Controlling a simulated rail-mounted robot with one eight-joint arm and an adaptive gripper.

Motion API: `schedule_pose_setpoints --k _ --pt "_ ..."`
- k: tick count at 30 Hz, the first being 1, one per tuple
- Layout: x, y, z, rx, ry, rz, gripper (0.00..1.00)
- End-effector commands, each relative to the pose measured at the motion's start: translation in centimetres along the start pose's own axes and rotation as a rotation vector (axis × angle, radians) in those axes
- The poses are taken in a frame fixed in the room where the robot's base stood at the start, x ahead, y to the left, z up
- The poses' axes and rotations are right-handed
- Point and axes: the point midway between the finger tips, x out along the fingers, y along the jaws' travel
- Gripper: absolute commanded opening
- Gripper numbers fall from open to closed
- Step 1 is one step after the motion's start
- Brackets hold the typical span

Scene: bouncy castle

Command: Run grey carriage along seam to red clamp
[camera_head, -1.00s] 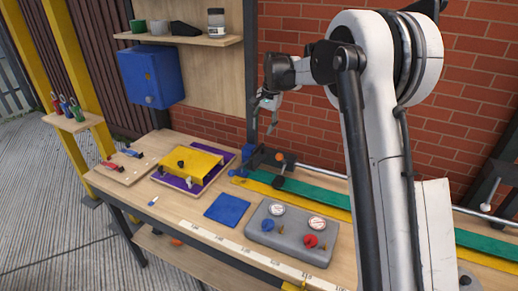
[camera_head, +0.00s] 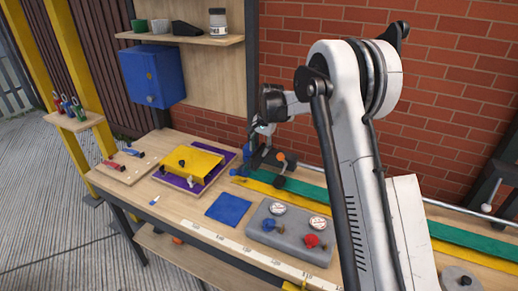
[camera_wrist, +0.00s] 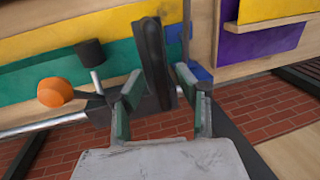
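The dark grey carriage (camera_head: 268,160) sits on the silver rail at the left end of the long green strip (camera_head: 310,190). It carries an orange knob (camera_head: 281,157), which also shows in the wrist view (camera_wrist: 55,92) beside a black knob (camera_wrist: 90,52) on a silver post. My gripper (camera_head: 262,132) is low over the carriage. In the wrist view my gripper (camera_wrist: 160,85) has its fingers apart, on either side of a dark upright handle (camera_wrist: 155,60); I see no firm contact. I cannot make out a red clamp along the strip; my arm hides part of it.
A yellow strip (camera_head: 262,186) runs beside the green one. A grey gauge box (camera_head: 290,233), blue mat (camera_head: 228,208) and yellow plate (camera_head: 192,160) occupy the bench. Red-handled tools (camera_head: 112,165) lie on a board at left. A brick wall stands behind.

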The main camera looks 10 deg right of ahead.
Motion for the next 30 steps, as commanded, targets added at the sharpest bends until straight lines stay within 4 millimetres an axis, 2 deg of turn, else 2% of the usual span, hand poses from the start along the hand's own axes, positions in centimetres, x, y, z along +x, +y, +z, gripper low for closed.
schedule_pose_setpoints --k 1,9,22,26,30 --pt "0.0 0.0 0.0 0.0 0.0 0.0 0.33" --pt "0.0 0.0 0.0 0.0 0.0 0.0 0.0" --pt "-0.1 0.6 0.0 0.0 0.0 0.0 0.0" --pt "-0.4 2.1 0.1 -0.001 0.0 0.001 0.0" --pt "-0.8 4.8 0.6 -0.01 -0.002 0.001 0.0"
